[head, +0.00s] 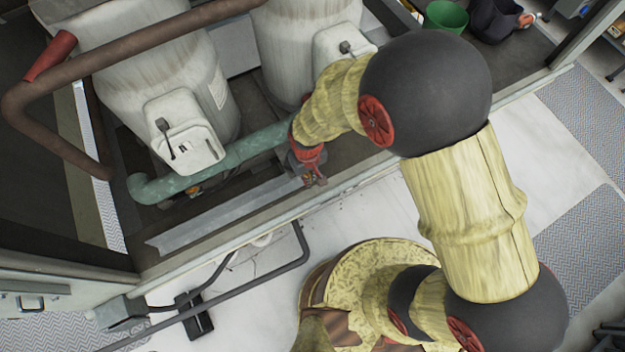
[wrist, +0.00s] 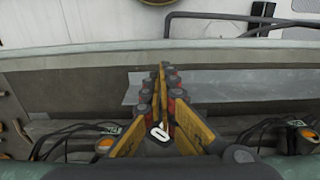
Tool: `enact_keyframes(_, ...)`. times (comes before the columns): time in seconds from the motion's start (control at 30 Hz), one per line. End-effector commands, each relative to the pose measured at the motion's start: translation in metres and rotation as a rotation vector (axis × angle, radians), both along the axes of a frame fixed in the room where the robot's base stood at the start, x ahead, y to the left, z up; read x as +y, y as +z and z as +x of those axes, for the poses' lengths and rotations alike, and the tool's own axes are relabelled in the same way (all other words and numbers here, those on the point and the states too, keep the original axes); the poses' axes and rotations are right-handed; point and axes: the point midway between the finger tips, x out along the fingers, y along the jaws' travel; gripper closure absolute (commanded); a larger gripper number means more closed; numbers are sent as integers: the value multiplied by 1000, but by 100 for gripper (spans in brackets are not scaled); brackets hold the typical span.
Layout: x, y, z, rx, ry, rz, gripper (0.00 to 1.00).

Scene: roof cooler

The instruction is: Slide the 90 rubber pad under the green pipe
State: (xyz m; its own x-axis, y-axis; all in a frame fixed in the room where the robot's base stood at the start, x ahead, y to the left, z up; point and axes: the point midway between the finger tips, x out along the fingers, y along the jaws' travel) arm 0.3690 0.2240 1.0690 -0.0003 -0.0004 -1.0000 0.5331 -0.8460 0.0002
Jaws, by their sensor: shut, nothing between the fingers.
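The green pipe (head: 235,153) runs along the foot of the white tanks in the head view, with a bent end at the left. My gripper (head: 314,182) is just to the right of and below the pipe's visible right part, pointing down. In the wrist view my gripper (wrist: 161,68) has its yellow-and-black fingers together and empty, over the dark floor by a grey sill. I cannot make out a rubber pad marked 90 in either view. My arm hides the pipe's right end.
A light grey strip (head: 225,218) lies along the recess, before a raised sill (head: 250,228). A black bracket (head: 194,314) and conduit (head: 255,280) are on the pale floor. A green bucket (head: 446,15) is farther back.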

Motion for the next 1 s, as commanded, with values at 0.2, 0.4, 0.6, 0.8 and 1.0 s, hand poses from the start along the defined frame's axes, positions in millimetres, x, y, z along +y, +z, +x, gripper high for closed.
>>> enact_keyframes(0.2, 6, 0, 9, 0, 0, 0, 100)
enact_keyframes(0.4, 6, 0, 9, 0, 0, 0, 100)
enact_keyframes(0.6, 11, -1, 17, -2, 0, 1, 100)
enact_keyframes(0.8, 35, -4, 56, -3, 0, 2, 100)
enact_keyframes(1.0, 52, -2, 83, -1, 0, 1, 100)
